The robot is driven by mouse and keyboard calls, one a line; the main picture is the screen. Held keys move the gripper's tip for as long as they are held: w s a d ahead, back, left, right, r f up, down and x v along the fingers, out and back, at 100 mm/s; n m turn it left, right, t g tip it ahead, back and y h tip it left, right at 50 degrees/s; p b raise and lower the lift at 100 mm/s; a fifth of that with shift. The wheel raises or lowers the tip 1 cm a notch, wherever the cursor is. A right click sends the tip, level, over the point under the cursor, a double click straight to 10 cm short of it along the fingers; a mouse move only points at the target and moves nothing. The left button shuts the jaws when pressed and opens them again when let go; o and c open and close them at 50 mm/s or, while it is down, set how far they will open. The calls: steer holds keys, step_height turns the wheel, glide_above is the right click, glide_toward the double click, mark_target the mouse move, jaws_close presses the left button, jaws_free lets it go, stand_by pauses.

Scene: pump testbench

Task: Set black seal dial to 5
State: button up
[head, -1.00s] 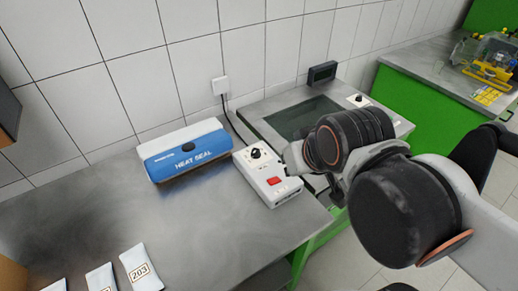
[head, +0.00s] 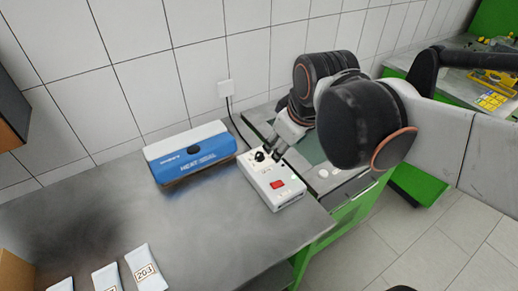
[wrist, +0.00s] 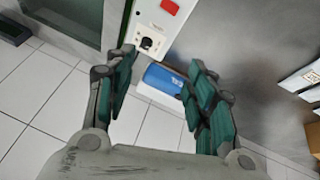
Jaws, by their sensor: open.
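The black seal dial (head: 259,156) sits on the white control box (head: 285,200), behind its red switch (head: 277,184). In the wrist view the dial (wrist: 147,43) shows as a dark round knob on a white plate; its setting is too small to read. My gripper (head: 267,155) is at the dial from the right in the head view, with its fingertips close by; I cannot tell whether they touch it. In the wrist view the two green-padded fingers are spread apart with nothing between them, and the dial lies beyond the tips, nearer the left finger.
The blue and white heat sealer (head: 190,153) stands left of the box, close to it. A wall socket (head: 225,89) with a cable is behind. Several labelled packets (head: 145,268) lie at the front left of the metal table (head: 215,235). The table's middle is clear.

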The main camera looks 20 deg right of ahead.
steer(key=w+f+n+g+p, duration=0.1)
steer(key=w+n+g+p, duration=0.15)
steer(key=w+n, duration=0.7)
steer(key=n+g+p, duration=0.2)
steer(key=n+g, duration=0.1)
steer(key=n, duration=0.3)
glide_above(260, 154)
step_height(260, 154, down, 8)
step_height(260, 154, down, 13)
steer(key=b, duration=0.3)
steer(key=shift+f, duration=0.15)
steer(key=c, duration=1.1)
